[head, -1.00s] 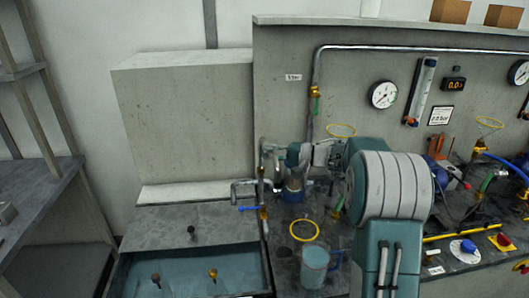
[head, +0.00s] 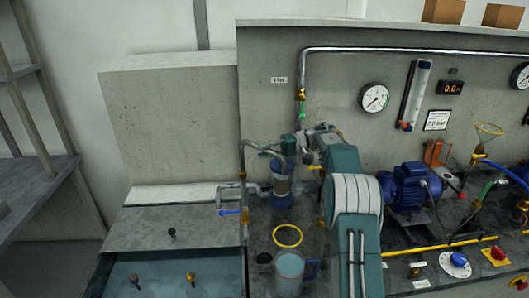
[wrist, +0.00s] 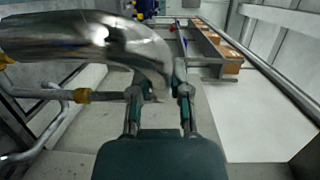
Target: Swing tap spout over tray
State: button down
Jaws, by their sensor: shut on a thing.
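The tap spout (head: 263,148) is a curved shiny metal pipe that runs right from its upright pipe in the head view. It looms large at the upper left of the wrist view (wrist: 85,38), its bent end pointing down. My gripper (wrist: 160,90) is shut on this end, one finger on each side of it. In the head view my gripper (head: 289,148) is small and partly merged with the spout end. The teal tray (head: 215,272) lies at the lower left, left of the upright pipe. The spout end is not above it.
A blue-handled valve (head: 229,212) sits low by the upright pipe. A yellow ring (head: 287,236) and a teal mug (head: 289,272) stand on the bench below the spout. A blue pump (head: 408,187) is right of my arm. The air above the tray looks clear.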

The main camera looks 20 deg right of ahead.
jog(key=shift+w+d+f+n+g, duration=0.2)
jog(key=shift+f+n+g, duration=0.1)
jog(key=shift+g, duration=0.1)
dwell(0.3)
jog(key=c, duration=0.6)
grip_release()
jog(key=shift+w, duration=0.1)
jog(key=shift+o, duration=0.2)
jog(key=shift+a+r, duration=0.1)
jog(key=shift+r, duration=0.15)
